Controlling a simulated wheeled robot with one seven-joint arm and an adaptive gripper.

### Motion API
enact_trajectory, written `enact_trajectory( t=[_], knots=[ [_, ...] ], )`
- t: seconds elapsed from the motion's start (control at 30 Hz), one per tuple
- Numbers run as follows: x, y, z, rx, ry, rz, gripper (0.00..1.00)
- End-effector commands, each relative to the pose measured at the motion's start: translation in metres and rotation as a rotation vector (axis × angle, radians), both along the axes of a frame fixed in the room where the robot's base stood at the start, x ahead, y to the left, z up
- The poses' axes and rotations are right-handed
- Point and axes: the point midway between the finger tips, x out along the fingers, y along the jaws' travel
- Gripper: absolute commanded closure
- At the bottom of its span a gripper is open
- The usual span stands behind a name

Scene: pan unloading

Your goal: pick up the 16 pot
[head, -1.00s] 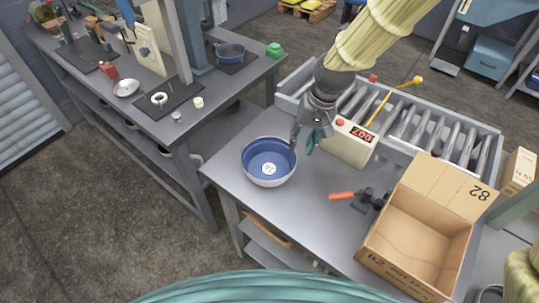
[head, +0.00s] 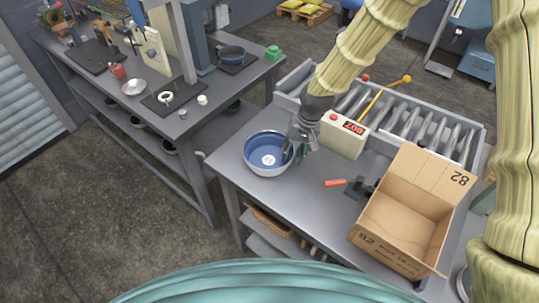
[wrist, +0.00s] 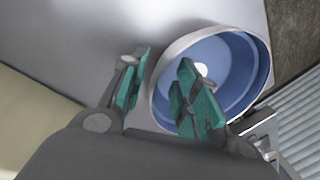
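A round pot (head: 262,163), blue inside with a white outer wall, stands upright near the left end of the grey workbench. A white label with a small mark lies on its floor; I cannot read it surely. My gripper (head: 294,150) is at the pot's right rim. In the wrist view my gripper (wrist: 162,92) is open: one green-padded finger is outside the pot (wrist: 242,80), the other over its blue inside. The near rim lies between the fingers, with a visible gap at the outer finger. Contact of the inner finger cannot be told.
An open cardboard box (head: 402,225) stands on the right of the workbench (head: 300,196).

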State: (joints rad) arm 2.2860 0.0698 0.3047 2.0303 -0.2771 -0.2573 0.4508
Motion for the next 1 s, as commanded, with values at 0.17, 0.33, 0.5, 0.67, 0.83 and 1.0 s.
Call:
enact_trajectory(
  t=[0.17, 0.33, 0.5, 0.67, 0.83, 1.0],
  knots=[
    [0.0016, 0.0001, -0.0071, 0.0, 0.0, -0.002, 0.69],
    [0.0013, 0.0, -0.0072, 0.0, 0.0, -0.002, 0.69],
    [0.0012, 0.001, -0.0071, 0.0, 0.0, -0.001, 0.93],
    [0.0011, 0.0005, -0.0072, 0.0, 0.0, -0.002, 1.0],
    [0.0011, 0.0003, -0.0071, 0.0, 0.0, -0.002, 1.0],
    [0.0013, 0.0005, -0.0056, 0.001, 0.0, -0.002, 1.0]
  ],
)
